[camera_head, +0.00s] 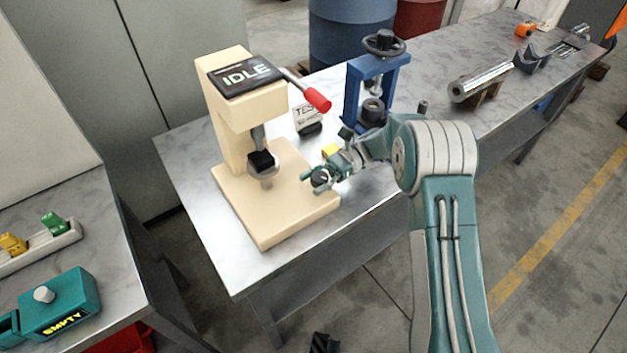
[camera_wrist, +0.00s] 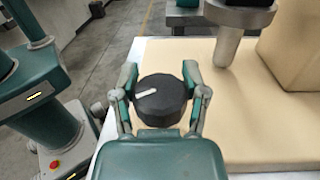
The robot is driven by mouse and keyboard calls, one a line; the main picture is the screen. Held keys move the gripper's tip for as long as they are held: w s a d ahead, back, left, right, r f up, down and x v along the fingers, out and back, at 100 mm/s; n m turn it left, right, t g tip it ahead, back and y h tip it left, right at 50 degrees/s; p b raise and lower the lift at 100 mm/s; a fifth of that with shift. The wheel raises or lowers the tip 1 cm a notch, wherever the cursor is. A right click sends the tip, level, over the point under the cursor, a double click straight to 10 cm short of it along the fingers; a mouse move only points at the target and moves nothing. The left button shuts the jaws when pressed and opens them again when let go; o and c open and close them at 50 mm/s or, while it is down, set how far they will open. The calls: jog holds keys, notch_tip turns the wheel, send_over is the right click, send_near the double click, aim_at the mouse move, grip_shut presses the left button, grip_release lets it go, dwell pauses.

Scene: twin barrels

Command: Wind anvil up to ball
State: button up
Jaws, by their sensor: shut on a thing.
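The cream tester (camera_head: 236,110) stands on the grey bench with an IDLE screen on top. Its grey spindle (camera_head: 258,136) points down at a dark block on the anvil (camera_head: 266,178). I cannot tell whether spindle and block touch, and the ball itself is too small to make out. The anvil's grey post (camera_wrist: 227,48) also shows in the wrist view, with the dark block (camera_wrist: 241,13) above it. My gripper (camera_head: 314,180) is at the front right of the tester's base. In the wrist view, its fingers are shut around the sides of a black knob (camera_wrist: 160,105) with a white mark.
A red-tipped lever (camera_head: 317,99) sticks out right from the tester's head. A small TEST sign (camera_head: 308,118) and a blue press (camera_head: 371,95) stand behind my gripper. A teal box (camera_head: 59,303) sits on the left bench. The bench's front left edge is bare.

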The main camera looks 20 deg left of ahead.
jog(key=shift+w, duration=0.15)
jog(key=o, duration=1)
jog(key=shift+y, duration=0.3)
